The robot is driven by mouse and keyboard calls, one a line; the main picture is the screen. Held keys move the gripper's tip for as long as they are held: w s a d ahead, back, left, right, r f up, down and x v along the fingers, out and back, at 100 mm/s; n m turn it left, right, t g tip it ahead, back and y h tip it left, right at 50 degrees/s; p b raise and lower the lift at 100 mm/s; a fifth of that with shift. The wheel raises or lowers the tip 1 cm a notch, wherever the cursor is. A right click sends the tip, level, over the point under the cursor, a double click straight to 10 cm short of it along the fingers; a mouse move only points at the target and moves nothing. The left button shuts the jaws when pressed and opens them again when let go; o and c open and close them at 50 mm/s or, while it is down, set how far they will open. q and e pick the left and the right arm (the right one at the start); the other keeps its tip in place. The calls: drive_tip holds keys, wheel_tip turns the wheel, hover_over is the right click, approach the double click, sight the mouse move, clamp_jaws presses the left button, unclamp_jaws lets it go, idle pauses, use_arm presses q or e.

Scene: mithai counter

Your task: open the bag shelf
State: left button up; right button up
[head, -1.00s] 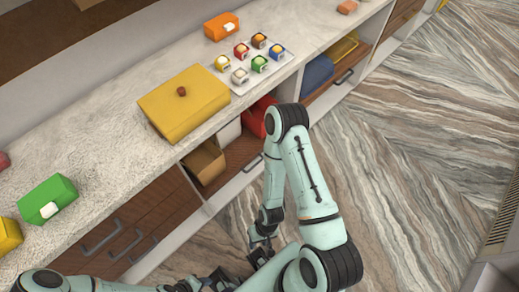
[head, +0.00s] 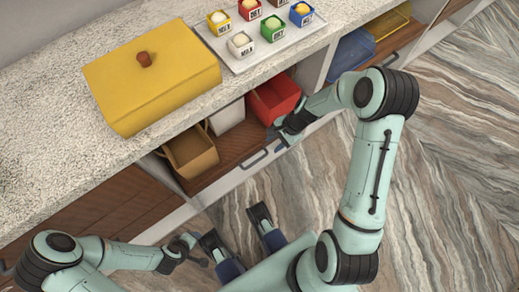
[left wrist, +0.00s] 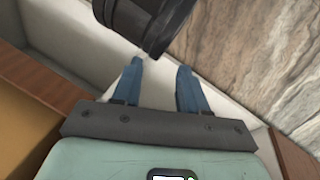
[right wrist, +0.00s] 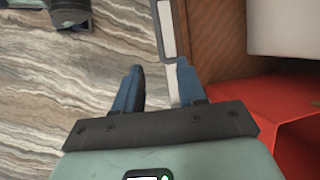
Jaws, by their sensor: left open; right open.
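The bag shelf (head: 232,148) is a wooden pull-out under the counter with a white front and a grey handle (head: 253,160). A brown bag (head: 192,155), a white bag (head: 227,117) and a red bag (head: 273,98) stand on it. Its front looks roughly in line with the cabinet. My right gripper (head: 284,134) is open at the handle's right end. In the right wrist view the handle (right wrist: 166,30) runs near the open fingertips, not clearly gripped. My left gripper (head: 190,251) is open and empty, low at the left; its fingers (left wrist: 157,85) show apart.
On the counter stand a yellow box (head: 150,80) with a knob and a tray (head: 240,65) of small sweet boxes. A shelf with a blue bag (head: 350,52) and a yellow basket (head: 390,20) adjoins at the right. The striped floor (head: 450,150) is clear.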

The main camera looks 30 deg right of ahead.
drive_tip(key=b, duration=0.2)
approach(258, 160)
wheel_tip(258, 160, down, 2)
drive_tip(key=x, duration=0.2)
drive_tip(key=b+x, duration=0.1)
drive_tip(key=x, duration=0.1)
drive_tip(key=shift+w+a+f, duration=0.1)
drive_tip(key=shift+w+a, duration=0.1)
drive_tip(key=shift+a, duration=0.2)
use_arm(q)
drive_tip(key=shift+w+a+f+b, duration=0.1)
drive_tip(key=shift+a+f, duration=0.3)
drive_tip(key=shift+f, duration=0.45)
drive_tip(key=shift+a+f+b, duration=0.1)
drive_tip(key=shift+a+f, duration=0.25)
drive_tip(key=shift+f, duration=0.55)
drive_tip(key=shift+w+a+f+b, duration=0.1)
drive_tip(key=shift+a+f, duration=0.3)
drive_tip(key=shift+f, duration=0.45)
use_arm(e)
drive_tip(key=shift+w+a+f, duration=0.1)
drive_tip(key=shift+a+f, duration=0.15)
drive_tip(key=shift+f, duration=0.35)
drive_tip(key=shift+c, duration=0.3)
use_arm(q)
drive_tip(key=shift+y, duration=0.3)
use_arm(e)
clamp_jaws()
